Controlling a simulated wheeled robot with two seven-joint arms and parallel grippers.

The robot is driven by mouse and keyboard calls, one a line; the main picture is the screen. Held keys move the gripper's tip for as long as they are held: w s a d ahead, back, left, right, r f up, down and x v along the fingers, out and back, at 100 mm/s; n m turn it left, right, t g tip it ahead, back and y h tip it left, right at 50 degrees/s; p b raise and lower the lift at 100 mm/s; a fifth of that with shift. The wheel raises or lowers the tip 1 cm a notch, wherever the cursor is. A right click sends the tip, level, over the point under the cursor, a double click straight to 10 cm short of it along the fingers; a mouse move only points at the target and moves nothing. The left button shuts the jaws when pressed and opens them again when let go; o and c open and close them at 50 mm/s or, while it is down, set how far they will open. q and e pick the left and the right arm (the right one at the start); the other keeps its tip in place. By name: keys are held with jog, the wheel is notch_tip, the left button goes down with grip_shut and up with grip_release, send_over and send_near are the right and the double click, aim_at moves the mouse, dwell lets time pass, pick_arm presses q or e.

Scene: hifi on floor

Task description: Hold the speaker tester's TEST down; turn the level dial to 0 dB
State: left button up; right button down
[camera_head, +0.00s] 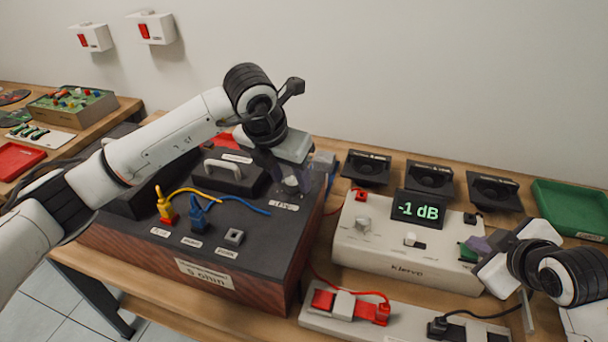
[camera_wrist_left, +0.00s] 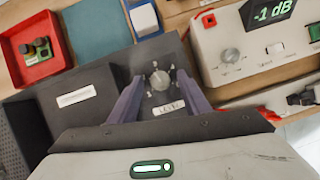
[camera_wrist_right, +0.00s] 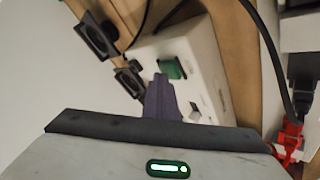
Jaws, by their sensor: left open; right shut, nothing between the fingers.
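The speaker tester (camera_head: 385,258) is a white box on the bench; its display (camera_head: 417,209) reads -1 dB in green. A green button (camera_head: 468,252) is at its right end. My right gripper (camera_head: 478,244) is shut and empty, its purple fingertips beside or over that button (camera_wrist_right: 172,68); I cannot tell whether they touch it. The level dial (camera_wrist_left: 160,79) is a silver knob on the dark speaker box (camera_head: 185,240), above a LEVEL label. My left gripper (camera_wrist_left: 161,80) is open, with one finger on each side of the dial. In the head view the dial is hidden behind the gripper.
The tester also carries a silver knob (camera_head: 363,224) and a slide switch (camera_head: 410,239). Yellow and blue plugs (camera_head: 166,207) with cables sit on the dark box. A power strip (camera_head: 345,318) lies in front, small speakers (camera_head: 430,181) behind, a green tray (camera_head: 572,208) at right.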

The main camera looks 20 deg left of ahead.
pick_arm(q)
jog(key=c, duration=1)
jog(key=shift+w+r+m+h, duration=0.1)
jog(key=shift+m+h, duration=0.5)
jog(key=shift+m, duration=1)
jog(key=shift+c, duration=0.2)
jog(key=o, duration=1)
jog(key=shift+o, duration=0.2)
jog(key=shift+a, duration=0.1)
jog(key=v, duration=1.2)
jog(key=shift+w+r, duration=0.1)
jog(key=shift+w, duration=0.05)
